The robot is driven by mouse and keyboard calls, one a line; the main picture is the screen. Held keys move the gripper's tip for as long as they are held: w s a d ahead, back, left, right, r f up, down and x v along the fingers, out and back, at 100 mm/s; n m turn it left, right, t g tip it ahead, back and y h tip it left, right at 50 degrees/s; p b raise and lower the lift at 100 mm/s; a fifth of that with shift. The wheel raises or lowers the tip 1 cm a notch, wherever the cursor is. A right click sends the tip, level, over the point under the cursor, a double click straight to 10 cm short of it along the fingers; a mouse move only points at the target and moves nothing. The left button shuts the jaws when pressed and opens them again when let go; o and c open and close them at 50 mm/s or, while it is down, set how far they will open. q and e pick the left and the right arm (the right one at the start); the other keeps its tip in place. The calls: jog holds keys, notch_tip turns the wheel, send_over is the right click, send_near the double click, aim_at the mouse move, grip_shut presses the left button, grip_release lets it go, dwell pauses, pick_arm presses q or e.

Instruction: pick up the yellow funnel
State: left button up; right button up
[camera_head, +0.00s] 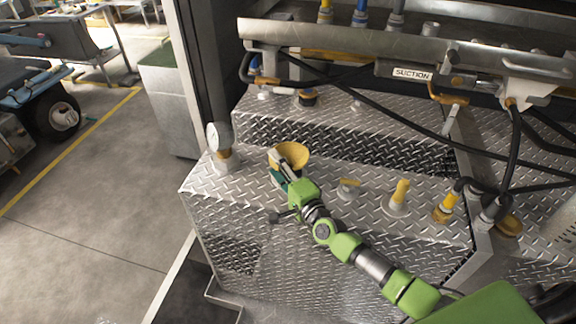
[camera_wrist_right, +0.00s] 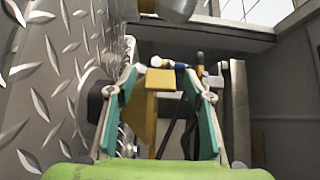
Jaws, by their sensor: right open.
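In the right wrist view, the gripper's teal-padded fingers (camera_wrist_right: 157,75) stand apart. A yellow shape, likely the funnel (camera_wrist_right: 150,100), shows between them. I cannot tell whether either finger touches it. The funnel's lower part is hidden by the gripper in the head view. My left gripper is not in view.
A black hose (camera_head: 385,112) crosses behind. Open floor (camera_head: 100,210) lies to the left.

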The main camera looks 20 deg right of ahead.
jog(key=c, duration=1.2)
jog(key=shift+r, duration=0.1)
